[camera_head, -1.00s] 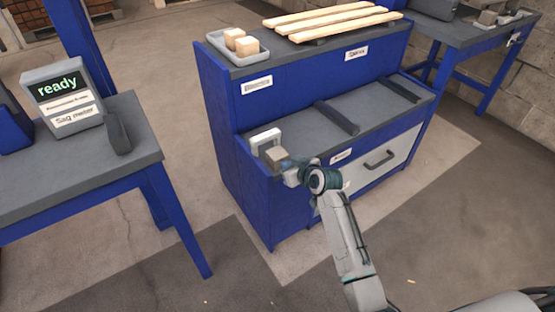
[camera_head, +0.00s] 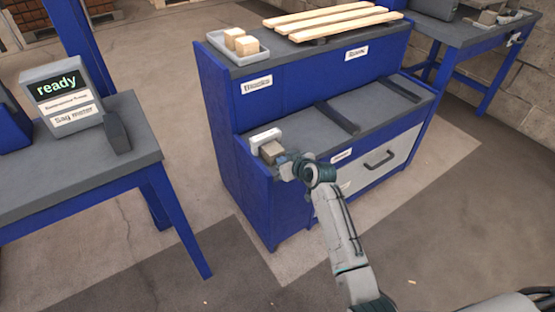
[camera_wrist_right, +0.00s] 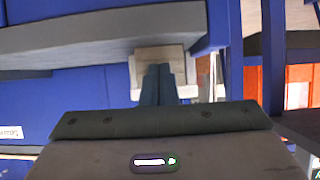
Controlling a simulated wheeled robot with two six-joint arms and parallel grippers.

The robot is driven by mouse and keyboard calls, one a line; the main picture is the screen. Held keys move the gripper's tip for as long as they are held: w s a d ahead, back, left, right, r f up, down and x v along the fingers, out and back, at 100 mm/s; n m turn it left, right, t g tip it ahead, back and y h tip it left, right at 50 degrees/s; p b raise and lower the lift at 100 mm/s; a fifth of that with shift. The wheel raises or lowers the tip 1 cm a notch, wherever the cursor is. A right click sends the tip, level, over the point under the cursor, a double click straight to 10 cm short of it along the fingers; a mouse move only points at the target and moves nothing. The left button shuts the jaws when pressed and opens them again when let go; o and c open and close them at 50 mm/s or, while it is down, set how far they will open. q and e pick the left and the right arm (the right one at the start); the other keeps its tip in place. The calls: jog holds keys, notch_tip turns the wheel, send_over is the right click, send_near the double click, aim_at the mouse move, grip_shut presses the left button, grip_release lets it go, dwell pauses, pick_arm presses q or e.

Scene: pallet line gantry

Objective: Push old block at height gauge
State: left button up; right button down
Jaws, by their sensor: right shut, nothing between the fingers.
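The old block (camera_head: 271,151), a small tan wooden block, sits at the left end of the grey lower bench top, at the opening of the white arch-shaped height gauge (camera_head: 264,137). It covers much of that opening; how far inside it is I cannot tell. My right gripper (camera_head: 285,162) is shut and empty, its tips at or against the block's near side. In the right wrist view the closed fingers (camera_wrist_right: 158,84) point at the block (camera_wrist_right: 160,54), with pale gauge parts beside it. My left gripper is not in view.
Dark rails (camera_head: 337,117) cross the lower bench top to the right. The upper shelf holds a tray (camera_head: 237,48) of light blocks and several wooden slats (camera_head: 325,22). A meter reading "ready" (camera_head: 62,92) stands on the left table. A drawer handle (camera_head: 380,159) sticks out below.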

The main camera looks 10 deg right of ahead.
jog(key=shift+w+a, duration=0.2)
jog(key=shift+w, duration=0.35)
jog(key=shift+w+a, duration=0.15)
jog(key=shift+w, duration=0.35)
jog(key=shift+s, duration=0.1)
jog(key=shift+s+d+r+p, duration=0.1)
jog(key=shift+s+d+p, duration=0.1)
jog(key=shift+s+p, duration=0.2)
jog(key=shift+s+d+p, duration=0.15)
jog(key=shift+s+p, duration=0.15)
jog(key=shift+s, duration=0.2)
jog(key=shift+s+d+p, duration=0.35)
jog(key=shift+s+p, duration=0.2)
jog(key=shift+s, duration=0.4)
jog(key=shift+s+d+p, duration=0.3)
jog(key=shift+s+p, duration=0.2)
jog(key=shift+s, duration=0.4)
jog(key=s+d+r+p, duration=0.1)
jog(key=s+r+p, duration=0.2)
jog(key=r+p, duration=0.6)
jog(key=shift+s+d+r+p, duration=0.2)
jog(key=shift+s+r+p, duration=0.2)
jog(key=shift+p, duration=0.5)
jog(key=shift+f, duration=0.1)
